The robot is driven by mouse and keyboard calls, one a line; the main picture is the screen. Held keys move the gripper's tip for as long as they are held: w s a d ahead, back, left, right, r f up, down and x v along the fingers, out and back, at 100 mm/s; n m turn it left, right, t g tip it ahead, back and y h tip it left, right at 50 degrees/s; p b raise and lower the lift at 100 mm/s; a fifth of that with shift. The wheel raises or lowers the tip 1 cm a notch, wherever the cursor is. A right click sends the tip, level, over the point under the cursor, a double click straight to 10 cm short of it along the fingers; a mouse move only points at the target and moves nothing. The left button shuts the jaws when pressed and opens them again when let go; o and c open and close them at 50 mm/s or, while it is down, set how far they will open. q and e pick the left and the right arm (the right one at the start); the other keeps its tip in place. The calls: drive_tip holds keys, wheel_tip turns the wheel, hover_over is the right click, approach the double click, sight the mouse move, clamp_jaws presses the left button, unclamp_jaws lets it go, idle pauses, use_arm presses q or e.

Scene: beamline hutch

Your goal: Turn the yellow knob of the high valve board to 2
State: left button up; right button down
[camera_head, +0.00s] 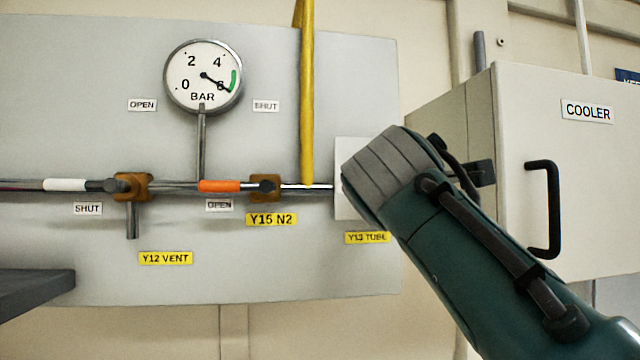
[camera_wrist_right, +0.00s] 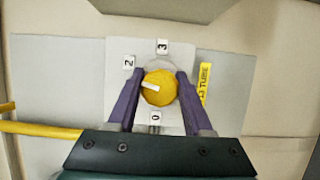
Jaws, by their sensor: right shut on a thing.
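The yellow knob (camera_wrist_right: 160,89) sits on a white plate (camera_wrist_right: 119,48) in the right wrist view. Its white pointer mark points left, a little below the label 2 (camera_wrist_right: 129,62). The label 3 (camera_wrist_right: 162,46) is above the knob and the label 0 (camera_wrist_right: 155,117) below it. My right gripper (camera_wrist_right: 158,80) is shut on the knob, with one purple finger on each side. In the head view my right arm hides the knob on the grey valve board (camera_head: 270,70); part of its white plate (camera_head: 347,165) shows. My left gripper is not in view.
On the board are a pressure gauge (camera_head: 203,77), an orange lever (camera_head: 220,186), a white lever (camera_head: 65,185) and a yellow pipe (camera_head: 307,90). A cooler cabinet (camera_head: 590,160) with a black handle (camera_head: 545,210) stands right of my arm. A dark slab (camera_head: 35,290) is at lower left.

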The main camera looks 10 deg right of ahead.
drive_tip(key=shift+m+g+y+p, duration=0.3)
drive_tip(key=shift+m+g+p, duration=0.1)
drive_tip(key=shift+m, duration=0.8)
drive_tip(key=shift+c, duration=1.5)
unclamp_jaws()
